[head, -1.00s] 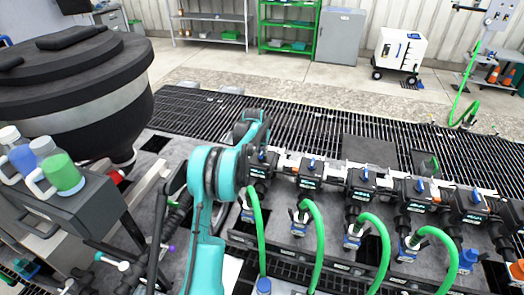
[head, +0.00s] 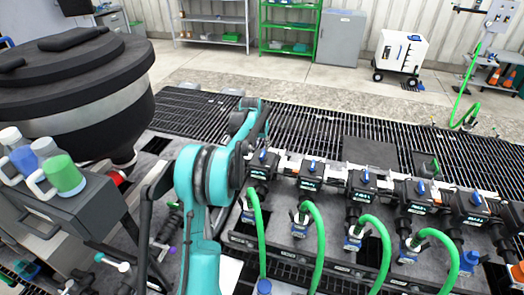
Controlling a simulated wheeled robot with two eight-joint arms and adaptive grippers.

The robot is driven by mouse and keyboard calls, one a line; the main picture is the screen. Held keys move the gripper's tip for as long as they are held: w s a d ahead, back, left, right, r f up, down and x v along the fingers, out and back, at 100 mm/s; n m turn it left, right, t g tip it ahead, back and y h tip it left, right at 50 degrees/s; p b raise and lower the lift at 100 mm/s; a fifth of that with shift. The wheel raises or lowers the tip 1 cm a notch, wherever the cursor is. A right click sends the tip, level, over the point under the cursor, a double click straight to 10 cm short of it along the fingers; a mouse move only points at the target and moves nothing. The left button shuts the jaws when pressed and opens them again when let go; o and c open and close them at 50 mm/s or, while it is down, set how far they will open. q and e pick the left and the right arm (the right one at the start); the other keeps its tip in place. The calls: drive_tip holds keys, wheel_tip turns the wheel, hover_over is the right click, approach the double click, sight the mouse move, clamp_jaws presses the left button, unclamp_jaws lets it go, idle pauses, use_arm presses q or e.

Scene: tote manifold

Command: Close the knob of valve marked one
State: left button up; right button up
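A row of several black valves with small blue knobs runs along the manifold at right centre. The leftmost valve (head: 262,166) has its knob (head: 263,155) just right of my arm. Other valves follow rightward, starting with the second valve (head: 311,177) and third valve (head: 363,185). The number marks are too small to read, so I cannot tell which is marked one. My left gripper (head: 258,130) is a dark shape at the far end of my teal arm, behind and slightly left of the leftmost valve. Its fingers are not clear. My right gripper is not in view.
Green hoses (head: 315,240) rise in front of the valves. A large dark round vessel (head: 75,90) stands at left, beside a grey cart (head: 65,205) holding bottles. Floor grating (head: 330,135) behind the manifold is mostly clear. A white wheeled unit (head: 398,52) stands farther back.

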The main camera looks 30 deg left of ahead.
use_arm(q)
drive_tip(key=v, duration=0.5)
drive_tip(key=shift+r, duration=0.1)
idle(0.3)
drive_tip(key=s+d+r+m+t, duration=0.1)
drive_tip(key=s+d+r, duration=0.2)
drive_tip(key=s+d, duration=0.5)
drive_tip(key=s+d+r+t, duration=0.1)
drive_tip(key=s+d+r, duration=0.3)
drive_tip(key=s+d, duration=0.4)
drive_tip(key=s+d+f, duration=0.2)
drive_tip(key=s+d, duration=0.1)
drive_tip(key=s, duration=0.3)
drive_tip(key=s+d+f+m, duration=0.1)
drive_tip(key=s+d+f, duration=0.2)
drive_tip(key=s, duration=0.3)
drive_tip(key=s+d+f+t+h+b, duration=0.1)
drive_tip(key=s+d+f, duration=0.2)
drive_tip(key=s, duration=0.3)
drive_tip(key=shift+d+m, duration=0.3)
drive_tip(key=shift+d, duration=0.55)
